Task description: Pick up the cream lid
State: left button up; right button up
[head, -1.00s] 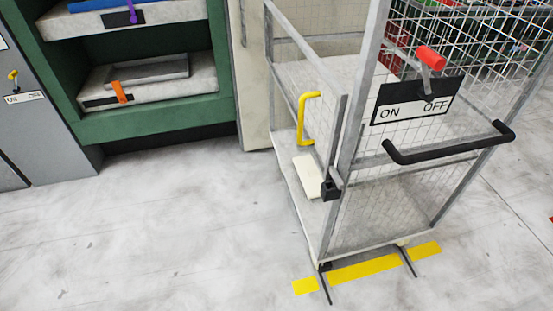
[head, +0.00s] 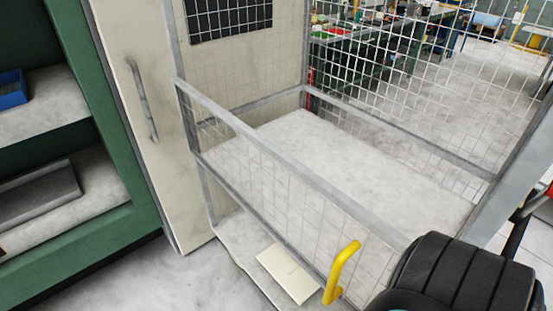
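The cream lid (head: 288,272) is a flat, pale rectangular piece in the lower middle of the head view. It lies flat on the low pale ledge at the base of the wire cage, beside the yellow handle (head: 341,272). Nothing covers it. Neither of my grippers shows. A black ribbed part with a bit of teal, probably a link of my arm, fills the bottom right corner, apart from the lid.
The wire cage (head: 250,130) has grey metal rails and a pale platform (head: 365,180) inside. A cream cabinet door with a grey handle (head: 142,98) stands left of it. A green press (head: 150,215) with shelves is at far left. Bare floor shows at bottom left.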

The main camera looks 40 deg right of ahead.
aim_at(295, 279)
jog(key=i+z, duration=0.4)
jog(key=i+j+z, duration=0.25)
jog(key=z, duration=0.15)
jog(key=i+j+z, duration=0.4)
jog(key=l, duration=0.1)
